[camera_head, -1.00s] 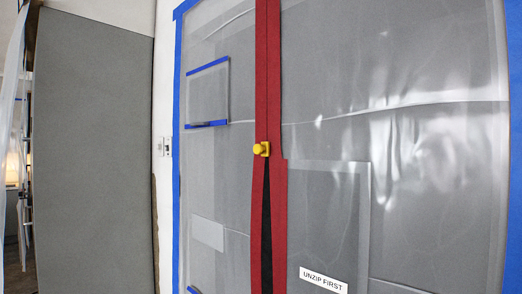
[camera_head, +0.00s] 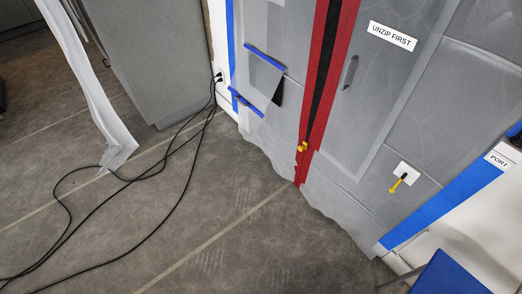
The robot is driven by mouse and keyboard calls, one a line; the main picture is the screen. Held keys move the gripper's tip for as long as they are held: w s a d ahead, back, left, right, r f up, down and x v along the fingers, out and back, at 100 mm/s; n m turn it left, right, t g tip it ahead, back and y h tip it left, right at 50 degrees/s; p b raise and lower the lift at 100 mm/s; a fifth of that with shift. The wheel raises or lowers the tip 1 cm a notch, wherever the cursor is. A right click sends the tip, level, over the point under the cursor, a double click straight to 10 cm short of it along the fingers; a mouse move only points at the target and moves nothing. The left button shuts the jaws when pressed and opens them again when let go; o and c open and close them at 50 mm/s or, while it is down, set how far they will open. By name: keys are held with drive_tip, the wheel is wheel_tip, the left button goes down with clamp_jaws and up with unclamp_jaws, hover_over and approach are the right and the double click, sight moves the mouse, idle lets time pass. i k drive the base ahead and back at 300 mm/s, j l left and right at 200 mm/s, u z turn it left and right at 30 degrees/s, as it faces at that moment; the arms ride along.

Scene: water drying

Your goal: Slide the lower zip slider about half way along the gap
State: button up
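The yellow lower zip slider (camera_head: 302,146) sits near the bottom of the red zip (camera_head: 311,130) on the grey plastic sheet. Above the slider the zip stands apart in a dark gap (camera_head: 325,58) that runs up out of the top of the picture. Below the slider the red strips meet and reach down to the floor. The upper slider is out of view now. My gripper is not in view.
Black cables (camera_head: 150,178) lie across the floor at left. A blue object (camera_head: 448,275) stands at bottom right. A yellow hook-like piece on a white plate (camera_head: 400,180) is right of the zip. A label (camera_head: 391,36) reads UNZIP FIRST. The floor before the zip is clear.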

sight(304, 146)
drive_tip(key=i+j+u, duration=0.2)
drive_tip(key=u, duration=0.3)
drive_tip(key=i+u, duration=0.45)
drive_tip(key=i+z, duration=0.1)
drive_tip(key=i, duration=0.75)
drive_tip(key=i+j, duration=0.2)
drive_tip(key=i, duration=0.65)
drive_tip(key=i+z, duration=0.2)
drive_tip(key=z, duration=0.65)
